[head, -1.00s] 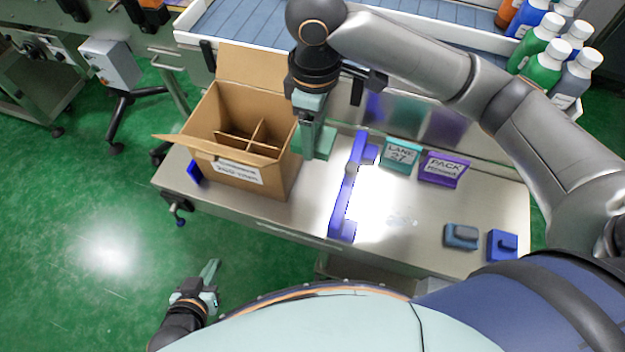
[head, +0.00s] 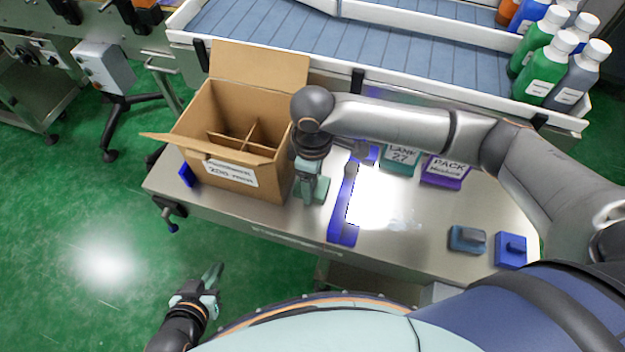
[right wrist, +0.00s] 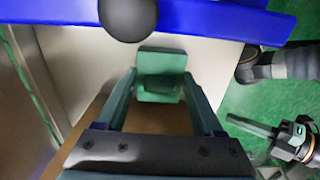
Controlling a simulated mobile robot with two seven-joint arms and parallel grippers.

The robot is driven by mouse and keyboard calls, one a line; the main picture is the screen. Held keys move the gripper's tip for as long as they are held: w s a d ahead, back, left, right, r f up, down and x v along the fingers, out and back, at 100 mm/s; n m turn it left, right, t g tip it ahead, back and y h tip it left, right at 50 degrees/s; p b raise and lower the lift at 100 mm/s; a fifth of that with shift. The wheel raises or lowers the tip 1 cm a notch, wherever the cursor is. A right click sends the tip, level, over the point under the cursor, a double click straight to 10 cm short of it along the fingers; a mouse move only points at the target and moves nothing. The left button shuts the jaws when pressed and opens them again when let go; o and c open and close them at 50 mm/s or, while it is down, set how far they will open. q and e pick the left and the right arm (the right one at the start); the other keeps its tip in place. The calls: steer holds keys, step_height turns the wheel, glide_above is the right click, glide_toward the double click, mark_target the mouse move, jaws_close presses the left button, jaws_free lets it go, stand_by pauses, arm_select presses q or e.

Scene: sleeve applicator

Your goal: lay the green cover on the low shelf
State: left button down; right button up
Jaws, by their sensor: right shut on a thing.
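The green cover (head: 320,188) is a small green block in the head view, just right of the cardboard box and above the steel table. My right gripper (head: 306,190) is shut on it. In the right wrist view the cover (right wrist: 160,88) sits between the two fingertips of my right gripper (right wrist: 161,80). My left gripper (head: 213,278) is low at the left, over the green floor and away from the table; whether its fingers are open is unclear. A shelf-like grey surface (head: 365,277) shows below the table's front edge, mostly hidden by my body.
An open cardboard box (head: 240,180) with dividers stands left of the right gripper. A blue bar (head: 343,210) lies to its right. Teal (head: 401,160) and purple (head: 446,171) labelled holders and two small blue blocks stand further right. A conveyor (head: 420,65) with bottles runs behind.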

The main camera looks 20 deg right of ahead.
steer(key=shift+f, duration=0.1)
steer(key=o, duration=1.3)
steer(key=shift+o, duration=0.2)
